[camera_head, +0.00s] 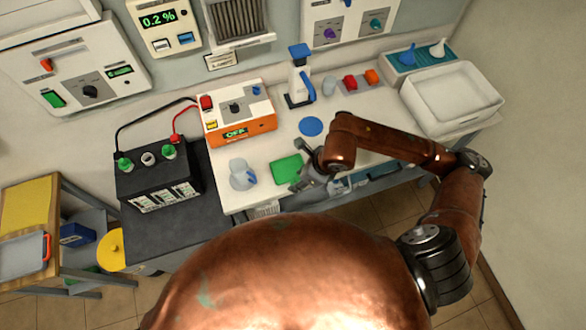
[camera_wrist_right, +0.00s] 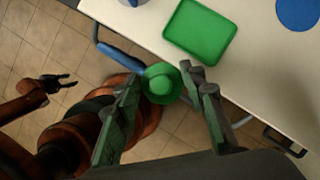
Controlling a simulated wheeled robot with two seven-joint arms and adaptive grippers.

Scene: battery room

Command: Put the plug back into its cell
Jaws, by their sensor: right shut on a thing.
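The black battery (camera_head: 160,185) stands on a dark stand at the left in the head view. Two of its cells carry green plugs (camera_head: 169,151), and the middle cell (camera_head: 148,158) shows a pale ring without a green top. My right gripper (camera_wrist_right: 160,92) is shut on a round green plug (camera_wrist_right: 160,80), held just beyond the bench's front edge. In the head view the right gripper (camera_head: 312,178) is beside the green tray (camera_head: 286,168), and the plug is hard to make out. My left gripper (camera_wrist_right: 65,84) is open and empty over the floor in the wrist view.
A clear jug (camera_head: 240,174) stands between battery and green tray. A spray bottle (camera_head: 299,78), blue disc (camera_head: 311,126) and white basin (camera_head: 455,98) are on the bench.

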